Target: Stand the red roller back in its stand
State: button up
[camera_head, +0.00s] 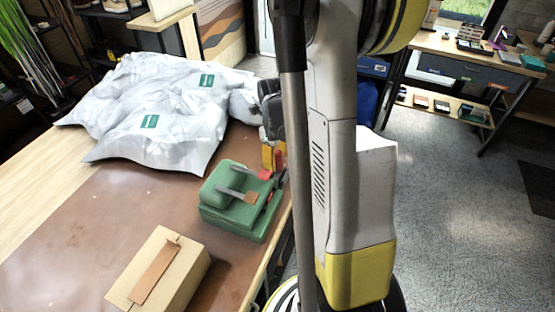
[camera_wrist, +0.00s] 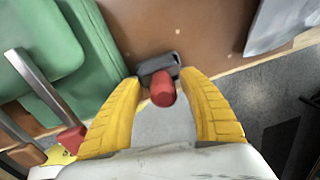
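The red roller shows in the wrist view as a red cylindrical end (camera_wrist: 162,92) with a dark grey part (camera_wrist: 158,66) just beyond it. My gripper (camera_wrist: 160,77) has its yellow fingers on both sides of it. Gaps show beside the red end; the dark part spans the fingertips, and I cannot tell whether they press on it. A green block (camera_head: 235,218), perhaps the stand, is on the table and also shows in the wrist view (camera_wrist: 85,55). Two metal-shanked tools at the block have a red end (camera_wrist: 70,138) and a brown end (camera_wrist: 28,155). In the head view my gripper (camera_head: 273,158) is beyond the block, partly hidden.
A cardboard box (camera_head: 160,275) stands on the brown mat (camera_head: 75,225) in front. Large white plastic bags (camera_head: 165,105) cover the table's back. The table's right edge is close to the block. A workbench (camera_head: 450,60) stands far right, with open grey floor before it.

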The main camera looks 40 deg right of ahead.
jog(key=shift+s, duration=0.1)
jog(key=r, duration=1.2)
jog(key=shift+s+a, duration=0.15)
jog(key=shift+a, duration=0.2)
jog(key=shift+a, duration=0.1)
jog(key=s+a+n+t+b, duration=0.2)
jog(key=a+n+b, duration=0.1)
jog(key=a+n, duration=0.5)
jog(key=s+a+f+n+t+b, duration=0.1)
jog(key=a+n+t+b, duration=0.1)
jog(key=a+n, duration=0.6)
jog(key=s+a+f+n+t+b, duration=0.1)
jog(key=a+n, duration=0.7)
jog(key=n, duration=0.9)
jog(key=shift+s+f+t+y+b, duration=0.25)
jog(key=shift+s+t+y+b, duration=0.15)
jog(key=shift+s+t+b, duration=0.7)
jog(key=shift+w+a+g, duration=0.1)
jog(key=shift+w+g, duration=0.15)
jog(key=shift+g, duration=0.05)
